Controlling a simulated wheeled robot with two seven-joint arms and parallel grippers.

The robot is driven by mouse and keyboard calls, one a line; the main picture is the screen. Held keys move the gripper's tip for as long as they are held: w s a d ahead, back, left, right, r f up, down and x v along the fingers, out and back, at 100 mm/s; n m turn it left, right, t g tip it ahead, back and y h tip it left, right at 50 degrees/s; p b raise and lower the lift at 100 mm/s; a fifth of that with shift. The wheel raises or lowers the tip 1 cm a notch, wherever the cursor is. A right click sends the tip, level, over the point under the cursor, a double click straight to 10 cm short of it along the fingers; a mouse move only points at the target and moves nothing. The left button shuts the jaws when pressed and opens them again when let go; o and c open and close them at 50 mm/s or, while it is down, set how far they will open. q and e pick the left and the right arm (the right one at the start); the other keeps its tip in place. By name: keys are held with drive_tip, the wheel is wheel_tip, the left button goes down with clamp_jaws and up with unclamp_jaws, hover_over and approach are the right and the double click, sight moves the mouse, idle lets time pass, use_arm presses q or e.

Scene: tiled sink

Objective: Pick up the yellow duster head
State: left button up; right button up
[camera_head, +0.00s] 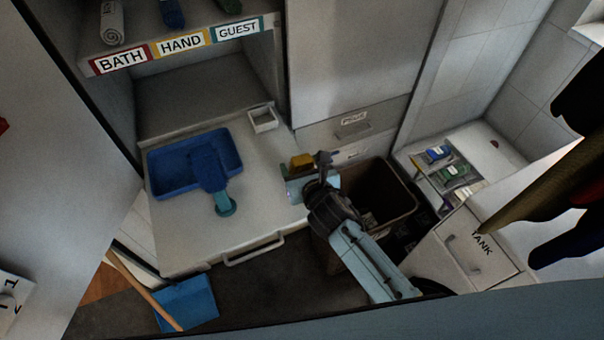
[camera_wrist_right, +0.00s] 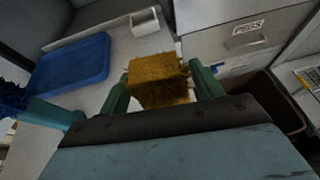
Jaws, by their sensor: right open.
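The yellow duster head (camera_head: 301,161) is a small fuzzy block at the right end of the white counter, beside my right gripper. In the right wrist view the yellow duster head (camera_wrist_right: 158,80) sits between the two green fingers of my right gripper (camera_wrist_right: 162,88). The fingers are spread on either side of it, and I cannot tell whether they touch it. In the head view my right gripper (camera_head: 313,176) reaches in from the lower right and is open. My left gripper is not in view.
A blue tray (camera_head: 160,178) lies on the counter, with a blue fuzzy duster (camera_head: 207,168) with a teal end overlapping it. A small white box (camera_head: 263,119) stands behind. A dark bin (camera_head: 405,211) is right of the counter, and a blue dustpan (camera_head: 190,303) is on the floor.

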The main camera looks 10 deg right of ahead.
drive_tip(key=shift+x, duration=0.85)
drive_tip(key=c, duration=1.1)
drive_tip(key=shift+o, duration=0.2)
